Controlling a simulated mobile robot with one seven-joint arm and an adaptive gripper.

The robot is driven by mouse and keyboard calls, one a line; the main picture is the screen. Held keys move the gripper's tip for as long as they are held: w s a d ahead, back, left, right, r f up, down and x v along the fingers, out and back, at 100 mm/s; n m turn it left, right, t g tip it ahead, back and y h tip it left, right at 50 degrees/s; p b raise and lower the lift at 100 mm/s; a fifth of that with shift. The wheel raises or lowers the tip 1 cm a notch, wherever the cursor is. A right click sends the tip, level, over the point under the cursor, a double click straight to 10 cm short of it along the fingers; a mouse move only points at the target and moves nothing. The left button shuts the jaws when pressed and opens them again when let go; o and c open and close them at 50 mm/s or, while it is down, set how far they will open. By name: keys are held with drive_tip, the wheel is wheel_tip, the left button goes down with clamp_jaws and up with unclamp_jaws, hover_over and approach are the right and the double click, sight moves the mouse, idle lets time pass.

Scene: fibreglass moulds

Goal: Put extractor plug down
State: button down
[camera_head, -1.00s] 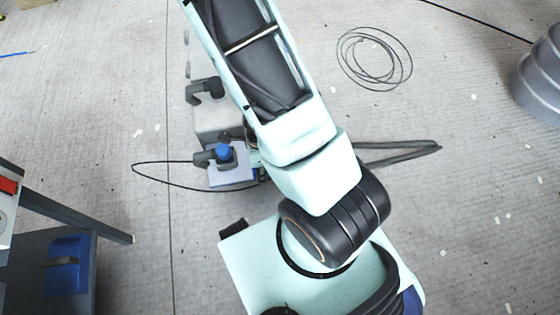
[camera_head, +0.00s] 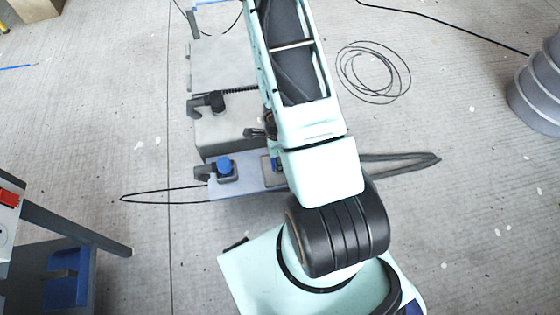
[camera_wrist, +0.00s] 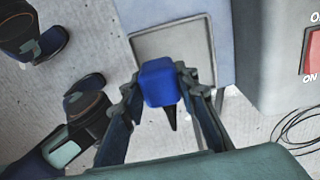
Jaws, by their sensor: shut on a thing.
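In the wrist view my gripper (camera_wrist: 158,88) is shut on a blue plug (camera_wrist: 158,80). The plug has a blue block body and a dark pointed tip directed down in the picture. It sits between both fingertips, in front of a pale grey framed panel (camera_wrist: 172,48). I cannot tell whether the plug touches anything beyond my fingers. In the head view my arm hides most of the gripper area, and I cannot make out the held plug there.
A grey box-shaped unit (camera_head: 222,70) with black fittings stands left of my arm. A blue-capped fitting (camera_head: 224,166) is near it. A cable coil (camera_head: 372,72) lies on the floor, with a ribbed grey drum (camera_head: 536,95) at right. A red switch (camera_wrist: 313,52) shows in the wrist view.

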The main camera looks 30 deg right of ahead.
drive_tip(key=f, duration=0.1)
drive_tip(key=w+d+f, duration=0.2)
drive_tip(key=shift+f, duration=0.1)
wheel_tip(320, 180, down, 3)
drive_tip(key=shift+f+b, duration=0.15)
drive_tip(key=shift+b, duration=0.45)
drive_tip(key=c, duration=1.5)
unclamp_jaws()
wheel_tip(320, 180, up, 12)
drive_tip(key=p, duration=0.7)
